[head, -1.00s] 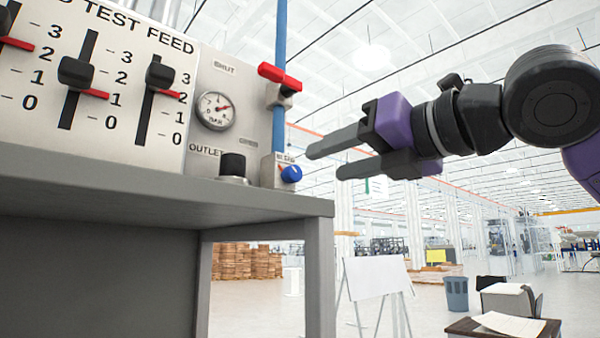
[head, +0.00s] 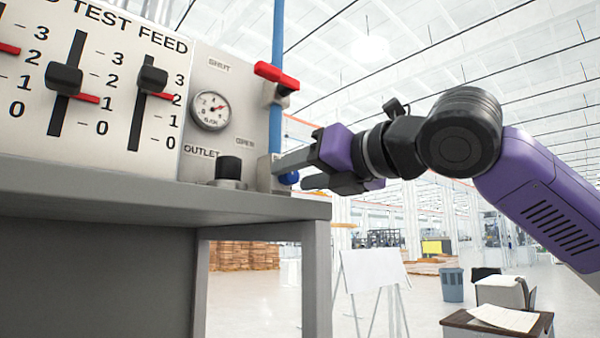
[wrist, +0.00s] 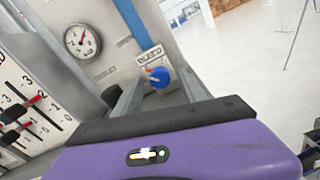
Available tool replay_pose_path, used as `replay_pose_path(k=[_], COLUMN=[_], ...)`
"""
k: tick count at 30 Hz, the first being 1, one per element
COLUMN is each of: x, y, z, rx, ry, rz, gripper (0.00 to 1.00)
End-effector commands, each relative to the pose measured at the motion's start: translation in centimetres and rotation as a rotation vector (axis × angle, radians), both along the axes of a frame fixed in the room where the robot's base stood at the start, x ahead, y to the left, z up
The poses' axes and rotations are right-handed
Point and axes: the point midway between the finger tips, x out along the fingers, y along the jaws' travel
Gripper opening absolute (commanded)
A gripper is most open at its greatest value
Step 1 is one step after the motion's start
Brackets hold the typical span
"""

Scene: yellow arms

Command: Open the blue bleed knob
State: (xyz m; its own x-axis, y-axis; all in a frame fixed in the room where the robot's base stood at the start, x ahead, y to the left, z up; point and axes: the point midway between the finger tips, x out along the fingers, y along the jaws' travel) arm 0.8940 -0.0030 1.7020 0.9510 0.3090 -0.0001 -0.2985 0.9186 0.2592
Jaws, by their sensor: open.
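The blue bleed knob (head: 289,178) is at the lower right edge of the panel, partly hidden behind my gripper in the head view. In the wrist view the knob (wrist: 159,76) shows whole under a "BLEED" label, between the two fingers. My gripper (head: 288,172) is open, its fingers pointing at the panel around the knob's place. In the head view the upper finger overlaps the BLEED plate and the lower finger ends just right of the knob. I cannot tell whether either finger touches it.
A red lever (head: 277,76) crosses the blue pipe (head: 278,35) above the knob. A round gauge (head: 210,110), a black outlet knob (head: 229,168) and black sliders (head: 64,79) are on the left. The grey bench (head: 150,199) lies below.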

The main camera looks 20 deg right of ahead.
Motion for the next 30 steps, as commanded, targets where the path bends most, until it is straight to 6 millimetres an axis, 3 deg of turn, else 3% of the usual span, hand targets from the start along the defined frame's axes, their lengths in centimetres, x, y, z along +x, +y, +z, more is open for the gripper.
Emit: replay_pose_path(k=[1,9,20,30], x=[-0.01,-0.04,-0.06,-0.01], y=[0.0,0.0,0.06,0.09], z=[0.0,0.01,0.08,0.1], rx=[0.0,0.0,0.041,0.259], ry=[0.0,0.0,0.012,0.085], rz=[0.0,0.001,0.002,0.002], gripper=[0.49,0.0,0.0,0.0])
